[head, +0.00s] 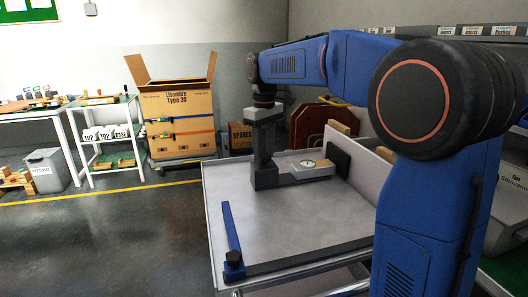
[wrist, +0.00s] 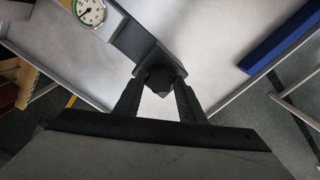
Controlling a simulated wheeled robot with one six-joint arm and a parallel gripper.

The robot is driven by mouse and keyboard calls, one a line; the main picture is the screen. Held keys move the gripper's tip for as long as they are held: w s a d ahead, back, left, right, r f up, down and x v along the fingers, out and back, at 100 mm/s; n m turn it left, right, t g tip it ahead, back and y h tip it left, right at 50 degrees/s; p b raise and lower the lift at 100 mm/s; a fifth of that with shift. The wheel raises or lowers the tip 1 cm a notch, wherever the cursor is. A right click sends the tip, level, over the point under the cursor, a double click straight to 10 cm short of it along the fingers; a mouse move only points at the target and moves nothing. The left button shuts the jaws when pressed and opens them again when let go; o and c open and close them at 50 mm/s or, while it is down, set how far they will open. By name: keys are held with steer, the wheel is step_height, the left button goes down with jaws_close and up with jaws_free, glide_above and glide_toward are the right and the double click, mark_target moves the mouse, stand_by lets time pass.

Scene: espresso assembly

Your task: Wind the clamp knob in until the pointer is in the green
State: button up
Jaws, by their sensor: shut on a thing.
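The clamp (head: 312,172) is a low grey block on the tabletop, with a round white dial (head: 307,163) on top. In the wrist view the dial (wrist: 88,11) is at the upper left, partly cut off by the frame edge. It has green at its rim, but the pointer is too small to read for certain. The dark faceted clamp knob (wrist: 160,80) is at the clamp's near end, between the two fingers of my gripper (wrist: 160,90), which is shut on it. In the head view my gripper (head: 265,172) points straight down at the clamp's left end and hides the knob.
The grey worktable (head: 240,205) has raised edges and is mostly clear. A blue bar (head: 232,232) lies along its front left edge. A dark upright plate (head: 338,160) stands behind the clamp at the right. A cardboard box (head: 178,125) and shelves stand further back.

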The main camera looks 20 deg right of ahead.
mark_target(264, 156)
steer(key=shift+m, duration=0.6)
steer(key=o, duration=1)
steer(key=shift+o, duration=0.2)
steer(key=shift+r, duration=0.1)
step_height(264, 156, up, 17)
steer(key=shift+s+r, duration=0.1)
